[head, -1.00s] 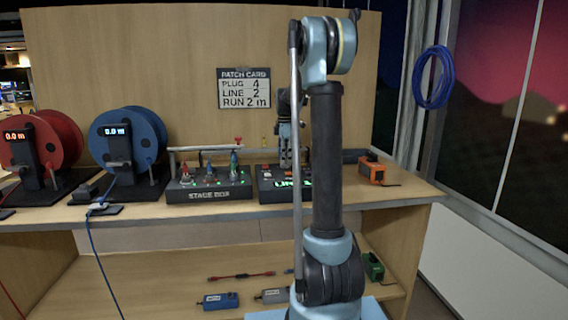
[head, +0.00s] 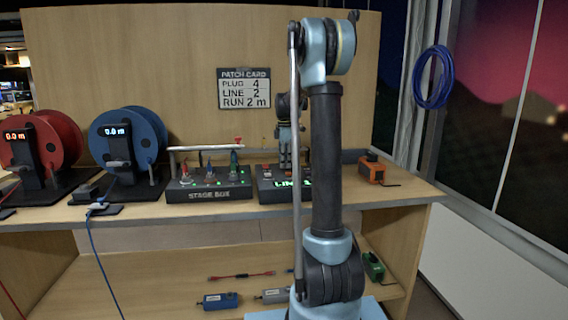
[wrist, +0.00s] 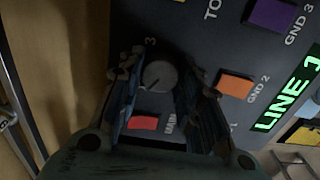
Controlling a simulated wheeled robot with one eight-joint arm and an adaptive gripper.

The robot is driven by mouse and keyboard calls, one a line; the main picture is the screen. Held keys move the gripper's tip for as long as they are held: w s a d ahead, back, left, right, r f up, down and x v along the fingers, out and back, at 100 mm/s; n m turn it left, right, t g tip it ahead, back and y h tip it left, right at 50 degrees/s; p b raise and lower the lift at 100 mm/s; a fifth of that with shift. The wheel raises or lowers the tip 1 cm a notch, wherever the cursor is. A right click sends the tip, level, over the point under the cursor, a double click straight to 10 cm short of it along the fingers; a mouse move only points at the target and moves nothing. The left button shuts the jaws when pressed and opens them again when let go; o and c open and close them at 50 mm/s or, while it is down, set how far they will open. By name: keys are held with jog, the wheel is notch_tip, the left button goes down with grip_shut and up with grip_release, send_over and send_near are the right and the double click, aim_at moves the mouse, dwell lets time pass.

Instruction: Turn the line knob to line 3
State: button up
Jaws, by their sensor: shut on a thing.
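The line knob (wrist: 158,77) is a round grey dial on the dark control box (wrist: 205,52), seen in the wrist view. A pale pointer mark on it points toward the lower left. My gripper (wrist: 160,72) is shut with one finger on each side of the knob. A green display (wrist: 287,90) reads "LINE" and a last character, like a 1, cut by the frame edge. In the head view my gripper (head: 285,155) points down at the box (head: 268,190), partly behind my arm.
Orange (wrist: 236,86), purple (wrist: 271,14) and red (wrist: 143,123) blocks sit close around the knob. In the head view the stage box (head: 208,188) stands left of the control box, and an orange device (head: 371,170) right. A wall card (head: 244,88) reads line 2.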

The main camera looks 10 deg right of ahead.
jog(key=shift+m, duration=0.3)
jog(key=m, duration=0.5)
jog(key=shift+w+m, duration=0.1)
jog(key=shift+m, duration=0.2)
jog(key=m, duration=0.5)
jog(key=shift+m, duration=0.3)
jog(key=m, duration=1.1)
jog(key=shift+m, duration=0.4)
jog(key=o, duration=1.1)
